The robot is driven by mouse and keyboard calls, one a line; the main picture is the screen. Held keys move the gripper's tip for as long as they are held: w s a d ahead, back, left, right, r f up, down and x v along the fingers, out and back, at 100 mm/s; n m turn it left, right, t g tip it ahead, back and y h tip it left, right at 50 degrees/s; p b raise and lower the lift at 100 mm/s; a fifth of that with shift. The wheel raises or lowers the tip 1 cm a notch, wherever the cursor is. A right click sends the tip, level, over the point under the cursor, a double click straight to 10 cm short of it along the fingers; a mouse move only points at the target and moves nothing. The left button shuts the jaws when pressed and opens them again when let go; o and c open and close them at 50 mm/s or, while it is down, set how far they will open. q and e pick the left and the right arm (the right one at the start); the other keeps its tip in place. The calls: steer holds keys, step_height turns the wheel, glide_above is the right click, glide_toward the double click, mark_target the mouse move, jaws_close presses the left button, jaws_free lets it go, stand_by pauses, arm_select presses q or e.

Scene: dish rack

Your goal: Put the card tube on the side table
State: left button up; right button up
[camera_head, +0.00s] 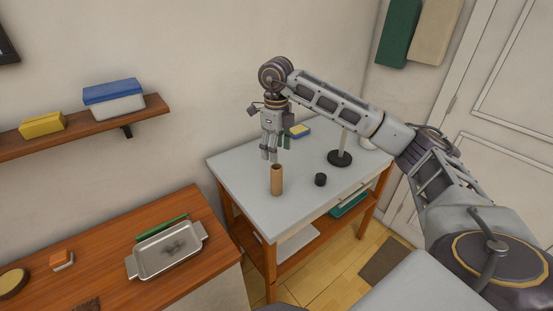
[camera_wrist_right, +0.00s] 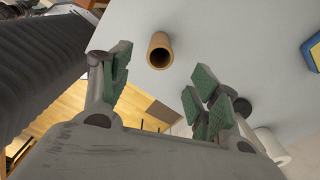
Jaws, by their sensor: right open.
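The brown card tube (camera_head: 277,180) stands upright on the grey top of the side table (camera_head: 238,168), near its front left edge. My right gripper (camera_head: 270,153) is above and just behind the tube in the head view, pointing down. Its green-padded fingers are apart with nothing between them. In the right wrist view the tube (camera_wrist_right: 160,50) shows its open end beyond the fingertips, and the gripper (camera_wrist_right: 165,88) is not touching it. My left gripper is in neither view.
A black cylinder (camera_head: 320,180), a black-based stand (camera_head: 340,158) and a blue-and-yellow sponge (camera_head: 299,131) are on the side table. A wooden counter (camera_head: 100,270) at left holds a metal tray (camera_head: 168,250). The table's left part is clear.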

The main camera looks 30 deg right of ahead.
steer(key=shift+r, duration=1.5)
jaws_close()
stand_by(0.9)
